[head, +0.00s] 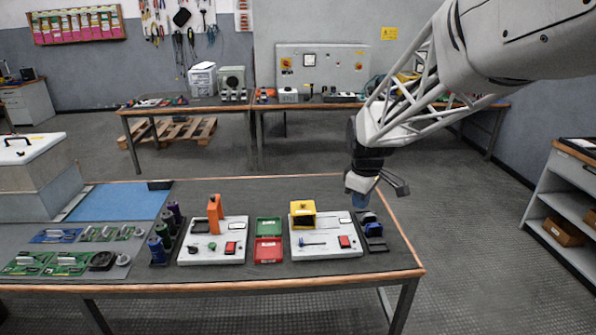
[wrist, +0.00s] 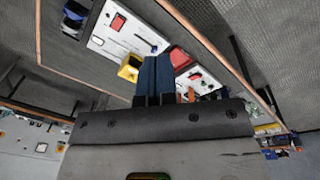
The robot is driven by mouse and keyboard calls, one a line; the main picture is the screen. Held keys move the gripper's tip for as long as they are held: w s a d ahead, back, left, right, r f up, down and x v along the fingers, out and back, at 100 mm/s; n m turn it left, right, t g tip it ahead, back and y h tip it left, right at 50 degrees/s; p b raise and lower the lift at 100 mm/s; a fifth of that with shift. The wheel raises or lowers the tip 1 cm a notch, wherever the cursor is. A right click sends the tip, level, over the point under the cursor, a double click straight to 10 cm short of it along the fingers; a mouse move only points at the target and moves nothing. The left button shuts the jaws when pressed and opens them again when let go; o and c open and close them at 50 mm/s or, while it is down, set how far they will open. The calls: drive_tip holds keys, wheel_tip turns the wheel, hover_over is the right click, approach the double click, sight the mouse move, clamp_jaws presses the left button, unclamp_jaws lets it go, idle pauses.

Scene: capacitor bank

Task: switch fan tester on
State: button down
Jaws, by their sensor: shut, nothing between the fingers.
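Two white tester boards stand on the near bench; I cannot tell by label which is the fan tester. The left board (head: 203,256) bears an upright orange block (head: 214,214) and a red switch (head: 230,247). My gripper (head: 360,201) is shut and empty, above the bench's right part, behind and right of the right board. In the wrist view, its blue fingers (wrist: 153,78) are together, apart from the right board's red switch (wrist: 118,22). Switch positions are too small to tell.
A dark rack with blue parts (head: 374,237) stands right of the right board. Green and red bins (head: 268,250) lie between the boards. Circuit boards (head: 70,262) and a blue mat (head: 118,202) lie at left. The bench behind the testers is largely clear.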

drive_tip(key=w+d+f+n, duration=0.25)
drive_tip(key=w+f, duration=0.35)
drive_tip(key=w, duration=0.4)
drive_tip(key=n+g, duration=0.1)
drive_tip(key=n, duration=0.4)
hover_over(346, 244)
wheel_tip(346, 244, down, 11)
drive_tip(key=shift+f, duration=0.2)
drive_tip(key=shift+w+f, duration=0.1)
drive_tip(key=shift+f, duration=0.05)
wheel_tip(346, 244, down, 14)
drive_tip(key=shift+r, duration=0.15)
